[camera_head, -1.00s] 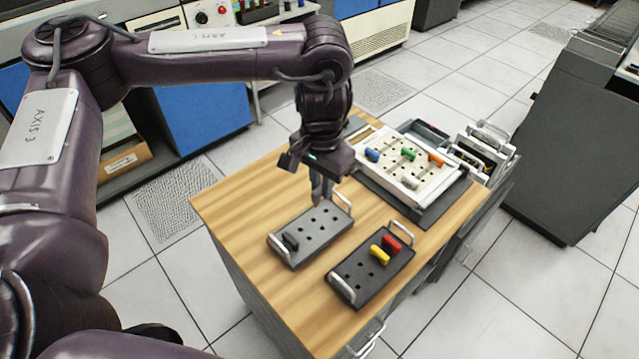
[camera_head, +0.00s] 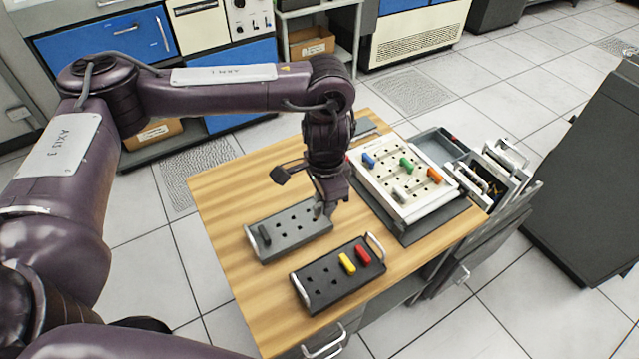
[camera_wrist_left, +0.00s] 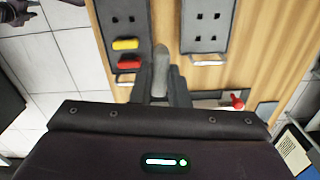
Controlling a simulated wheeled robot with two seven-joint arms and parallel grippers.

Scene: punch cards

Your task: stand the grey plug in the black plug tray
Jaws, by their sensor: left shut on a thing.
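My left gripper (camera_head: 324,212) is shut on a grey plug (camera_wrist_left: 161,68), which shows between the two fingers in the left wrist view. In the left wrist view this tray (camera_wrist_left: 113,22) is left of the held plug. My right gripper is not in view.
A white board (camera_head: 411,207) with blue, green, orange and grey plugs stands at the back right. Both trays have raised metal handles. The table's left part is bare.

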